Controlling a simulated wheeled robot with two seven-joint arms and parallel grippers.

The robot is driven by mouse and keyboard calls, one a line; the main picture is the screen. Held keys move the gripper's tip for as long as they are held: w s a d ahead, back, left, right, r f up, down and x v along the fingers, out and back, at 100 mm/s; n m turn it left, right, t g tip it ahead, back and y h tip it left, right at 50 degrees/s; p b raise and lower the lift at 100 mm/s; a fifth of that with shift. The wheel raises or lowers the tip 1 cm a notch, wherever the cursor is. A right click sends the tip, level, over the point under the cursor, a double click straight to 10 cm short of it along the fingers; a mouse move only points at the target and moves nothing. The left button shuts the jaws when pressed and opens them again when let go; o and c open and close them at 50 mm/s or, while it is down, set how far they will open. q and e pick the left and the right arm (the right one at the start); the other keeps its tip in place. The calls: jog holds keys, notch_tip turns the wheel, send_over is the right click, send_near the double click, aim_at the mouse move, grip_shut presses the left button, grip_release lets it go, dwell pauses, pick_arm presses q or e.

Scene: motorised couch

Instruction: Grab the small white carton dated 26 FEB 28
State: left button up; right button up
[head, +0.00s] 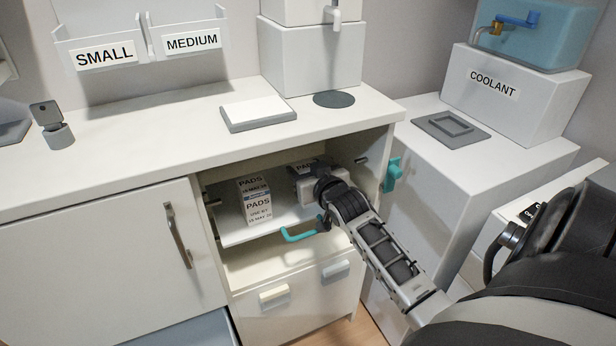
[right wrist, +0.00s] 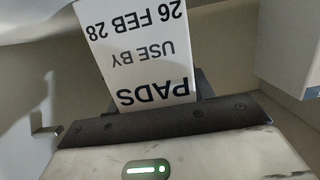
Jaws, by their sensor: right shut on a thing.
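The small white carton (right wrist: 143,50) fills the middle of the right wrist view, with upside-down black print reading PADS, USE BY, 26 FEB 28. My right gripper (head: 306,184) is shut on it, inside the open cabinet at the right of the shelf. Another white PADS carton (head: 257,207), dated 15 MAY 28, stands upright on the shelf to the left of the gripper. My left gripper is not in view.
The cabinet shelf (head: 232,236) lies under the worktop (head: 180,121), close above my gripper. A teal handle (head: 300,236) sticks out below the shelf. A teal-latched side edge (head: 391,174) stands to the right. Drawers (head: 300,295) are below.

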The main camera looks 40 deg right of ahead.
jog(key=shift+s+r, duration=0.15)
jog(key=shift+r, duration=0.3)
jog(key=r, duration=0.2)
jog(key=r+p, duration=0.1)
jog(key=r, duration=0.1)
jog(key=r+p, duration=0.1)
jog(key=r, duration=0.1)
jog(key=shift+s+a+r, duration=0.1)
jog(key=shift+s+a, duration=0.1)
jog(key=shift+s, duration=0.2)
jog(key=f+v, duration=0.1)
jog(key=v, duration=0.8)
jog(key=f+p+v, duration=0.1)
jog(key=f+v, duration=0.1)
jog(key=v, duration=0.7)
jog(key=shift+s+f, duration=0.3)
jog(key=shift+s, duration=0.3)
